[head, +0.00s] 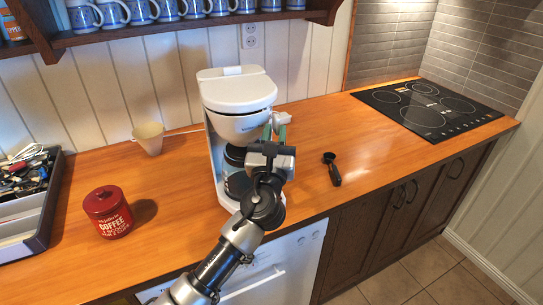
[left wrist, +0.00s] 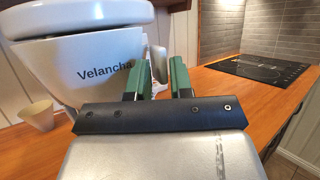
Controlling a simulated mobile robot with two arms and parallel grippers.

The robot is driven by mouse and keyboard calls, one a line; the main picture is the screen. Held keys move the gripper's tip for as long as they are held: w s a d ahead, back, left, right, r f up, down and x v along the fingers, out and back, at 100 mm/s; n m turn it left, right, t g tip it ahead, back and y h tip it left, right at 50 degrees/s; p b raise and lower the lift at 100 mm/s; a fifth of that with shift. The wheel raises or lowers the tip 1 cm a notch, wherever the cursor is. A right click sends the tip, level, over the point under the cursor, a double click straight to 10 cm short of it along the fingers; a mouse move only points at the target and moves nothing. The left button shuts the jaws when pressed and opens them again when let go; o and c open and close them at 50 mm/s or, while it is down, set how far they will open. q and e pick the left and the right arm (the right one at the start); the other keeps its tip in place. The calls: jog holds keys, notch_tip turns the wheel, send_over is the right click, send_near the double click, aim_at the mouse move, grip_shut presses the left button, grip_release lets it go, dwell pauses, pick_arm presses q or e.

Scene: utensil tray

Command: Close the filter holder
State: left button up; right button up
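The white coffee maker (head: 219,87) stands on the counter. Its rounded filter holder (head: 238,128) sits under the lid; I cannot tell if it is fully in. In the left wrist view the filter holder (left wrist: 85,68) fills the upper left, with "Velancha" on its side. My left gripper (head: 276,129) is at its right side, with green fingers apart. In the left wrist view the gripper (left wrist: 161,75) has its left finger overlapping the holder's edge. A small white part shows beyond and between the fingers. Contact cannot be told. My right gripper is not in view.
A dark pot (head: 234,157) is under the holder, partly behind my left arm. A paper filter cone (head: 148,138), red coffee canister (head: 108,212) and cutlery tray (head: 42,226) are at left. A black scoop (head: 332,169) and cooktop (head: 427,107) are at right. A mug shelf (head: 190,28) hangs above.

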pick_arm(q)
jog(key=b+v, duration=0.1)
jog(key=v, duration=0.7)
jog(key=shift+s, duration=0.35)
jog(key=shift+a+f, duration=0.1)
jog(key=shift+a, duration=0.05)
